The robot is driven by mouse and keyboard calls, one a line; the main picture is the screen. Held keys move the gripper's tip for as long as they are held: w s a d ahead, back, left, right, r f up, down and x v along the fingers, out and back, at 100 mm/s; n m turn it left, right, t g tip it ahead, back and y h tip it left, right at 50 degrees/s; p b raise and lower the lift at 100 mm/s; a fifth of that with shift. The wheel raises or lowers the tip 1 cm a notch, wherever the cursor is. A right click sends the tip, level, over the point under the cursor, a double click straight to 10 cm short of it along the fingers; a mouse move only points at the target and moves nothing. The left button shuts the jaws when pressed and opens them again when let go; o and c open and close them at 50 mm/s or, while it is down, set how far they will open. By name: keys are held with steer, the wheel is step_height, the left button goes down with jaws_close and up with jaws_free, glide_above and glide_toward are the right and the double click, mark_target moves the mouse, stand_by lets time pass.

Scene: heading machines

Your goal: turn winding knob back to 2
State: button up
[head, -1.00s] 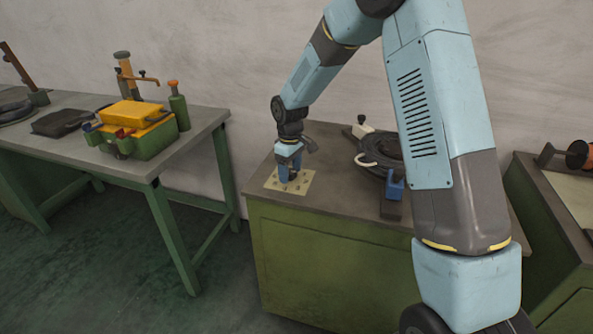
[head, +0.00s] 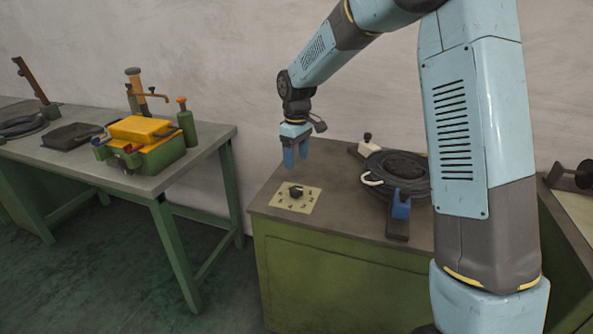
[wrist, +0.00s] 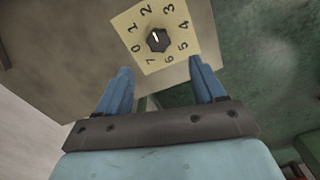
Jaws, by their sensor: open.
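The winding knob (head: 296,191) is a small dark knob on a cream square dial plate (head: 312,205) on top of the green cabinet. In the wrist view the knob (wrist: 158,40) carries a white mark pointing up and to the left, roughly toward the 2.
A dark coil with a white handle (head: 372,180) and a blue-topped clamp (head: 400,205) stand right of the dial on the cabinet (head: 330,275). A separate table (head: 110,172) at left holds a yellow and green box (head: 140,140). A gap separates table and cabinet.

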steer(key=shift+r, duration=1.1)
